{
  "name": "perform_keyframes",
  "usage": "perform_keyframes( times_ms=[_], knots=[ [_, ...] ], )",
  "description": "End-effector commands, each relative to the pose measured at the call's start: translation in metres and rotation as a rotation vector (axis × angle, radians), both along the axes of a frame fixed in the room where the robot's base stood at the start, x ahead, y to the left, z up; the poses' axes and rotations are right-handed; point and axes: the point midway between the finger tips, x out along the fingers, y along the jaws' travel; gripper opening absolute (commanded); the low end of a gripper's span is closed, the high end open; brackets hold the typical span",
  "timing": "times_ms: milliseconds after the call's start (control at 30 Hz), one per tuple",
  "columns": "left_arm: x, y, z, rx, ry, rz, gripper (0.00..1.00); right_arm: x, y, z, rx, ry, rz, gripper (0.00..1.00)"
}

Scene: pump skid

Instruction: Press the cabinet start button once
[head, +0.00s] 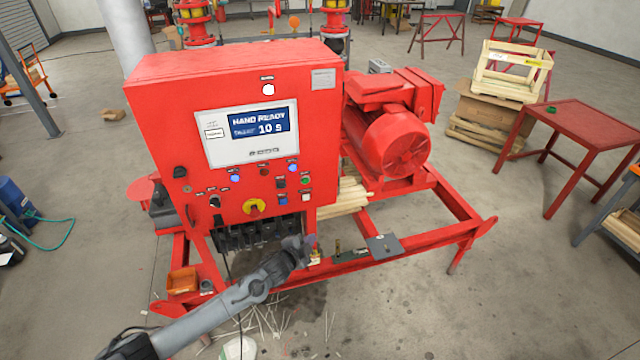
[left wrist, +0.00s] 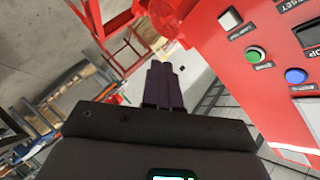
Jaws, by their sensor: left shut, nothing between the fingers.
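The red control cabinet (head: 160,110) stands on the skid, its display (head: 262,125) reading "HAND READY" and "10 s". A green button (head: 305,180) sits at the right of its panel; it also shows in the left wrist view (left wrist: 257,54), with a label too small to read. A blue button (left wrist: 296,76) is beside it there. My left gripper (head: 300,246) is below the cabinet's lower right corner, apart from the buttons. In the left wrist view its fingers (left wrist: 164,85) are shut and empty, left of the green button. My right gripper is not in view.
A yellow-and-red knob (head: 254,207) and several other controls share the panel. A red motor (head: 390,140) is right of the cabinet. A grey plate (head: 384,246) lies on the skid's front rail, and an orange bin (head: 182,281) is at the left.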

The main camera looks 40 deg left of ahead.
Motion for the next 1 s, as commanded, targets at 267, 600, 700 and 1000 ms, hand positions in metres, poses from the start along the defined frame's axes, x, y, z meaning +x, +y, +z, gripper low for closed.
perform_keyframes(
  times_ms=[267, 600, 700, 1000],
  knots=[
    [0.041, 0.021, 0.070, 0.044, -0.102, 0.008, 0.00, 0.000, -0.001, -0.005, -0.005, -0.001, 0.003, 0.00],
    [0.054, 0.023, 0.095, 0.046, -0.141, 0.010, 0.00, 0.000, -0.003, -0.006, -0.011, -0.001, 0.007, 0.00],
    [0.054, 0.023, 0.095, 0.046, -0.141, 0.010, 0.00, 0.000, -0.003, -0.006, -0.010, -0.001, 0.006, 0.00],
    [0.055, 0.025, 0.094, 0.046, -0.141, 0.010, 0.00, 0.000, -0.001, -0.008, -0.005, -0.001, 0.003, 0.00]
  ],
)
